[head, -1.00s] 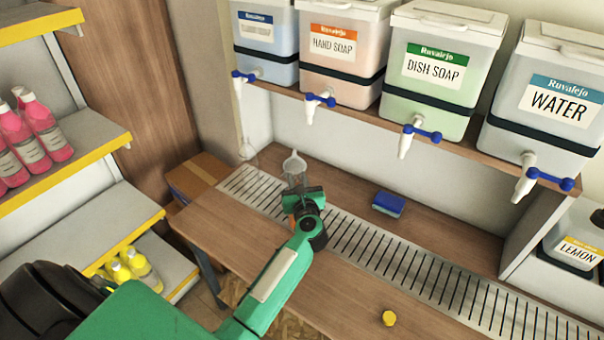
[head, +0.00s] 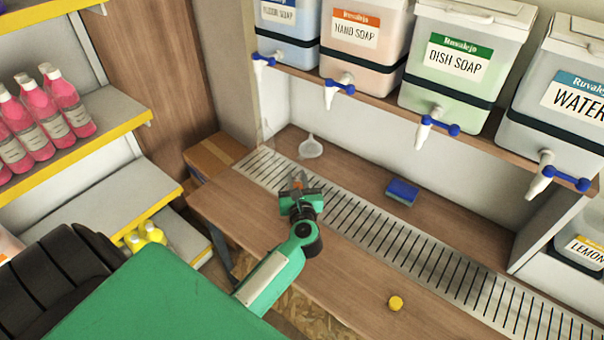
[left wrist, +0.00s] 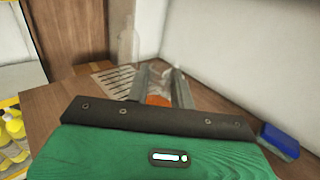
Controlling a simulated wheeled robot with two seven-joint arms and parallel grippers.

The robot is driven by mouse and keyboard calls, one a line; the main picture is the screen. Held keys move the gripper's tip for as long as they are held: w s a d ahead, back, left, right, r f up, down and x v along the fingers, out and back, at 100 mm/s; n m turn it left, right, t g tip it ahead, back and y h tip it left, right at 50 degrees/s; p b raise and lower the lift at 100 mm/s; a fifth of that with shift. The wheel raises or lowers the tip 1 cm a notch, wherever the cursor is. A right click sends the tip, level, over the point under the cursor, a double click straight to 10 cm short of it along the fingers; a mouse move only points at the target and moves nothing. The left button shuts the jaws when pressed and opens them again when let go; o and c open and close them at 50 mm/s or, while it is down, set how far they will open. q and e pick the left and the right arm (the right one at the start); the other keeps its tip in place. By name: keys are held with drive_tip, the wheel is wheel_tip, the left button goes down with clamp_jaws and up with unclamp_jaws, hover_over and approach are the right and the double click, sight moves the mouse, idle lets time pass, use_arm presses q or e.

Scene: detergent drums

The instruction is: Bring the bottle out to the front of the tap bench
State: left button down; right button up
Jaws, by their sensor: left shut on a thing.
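My left gripper (head: 299,188) is over the bench (head: 240,215), at the front edge of the metal drip grate (head: 390,240). It is shut on the bottle, which is mostly hidden. My right gripper is not in view.
Drums with taps stand on the shelf above, including the dish soap drum (head: 455,60). A blue sponge (head: 402,192) lies behind the grate. A yellow cap (head: 396,303) lies on the bench front, otherwise clear. Shelves with pink bottles (head: 65,105) stand at left.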

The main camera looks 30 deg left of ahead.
use_arm(q)
drive_tip(key=s, duration=0.4)
drive_tip(key=shift+s+a, duration=0.15)
drive_tip(key=shift+s, duration=0.2)
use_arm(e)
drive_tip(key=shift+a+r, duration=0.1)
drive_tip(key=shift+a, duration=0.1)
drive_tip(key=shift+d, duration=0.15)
use_arm(q)
drive_tip(key=c, duration=1.1)
unclamp_jaws()
drive_tip(key=shift+s+f, duration=0.1)
drive_tip(key=shift+f, duration=0.05)
